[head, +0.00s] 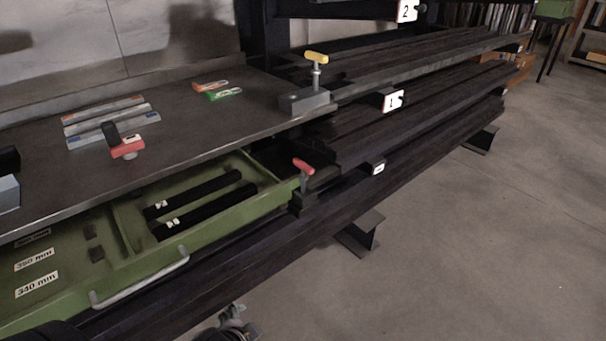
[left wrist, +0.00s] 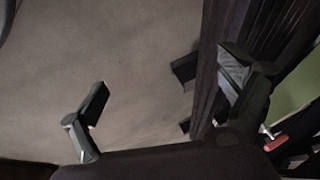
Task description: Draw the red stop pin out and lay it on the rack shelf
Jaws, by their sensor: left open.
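A red-handled pin (head: 303,166), which I take for the stop pin, stands at the right end of the green drawer, under the bench edge. Its lower part sits in a dark fitting. Its red handle also shows in the left wrist view (left wrist: 275,144) at the lower right, partly cut by dark parts. My left gripper (left wrist: 163,68) is open and empty, with floor and dark rack beams behind its fingers. The pin is outside the fingers, beyond the right one. The rack shelf (head: 430,92) with dark bars runs to the right, with a label 1 tag. My right gripper does not show.
The open green drawer (head: 205,228) holds two black bars and has a metal handle. A yellow-handled pin (head: 317,62) stands in a block at the bench end. A red and black tool (head: 127,148) lies on the bench (head: 200,130). Floor at right is mostly clear.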

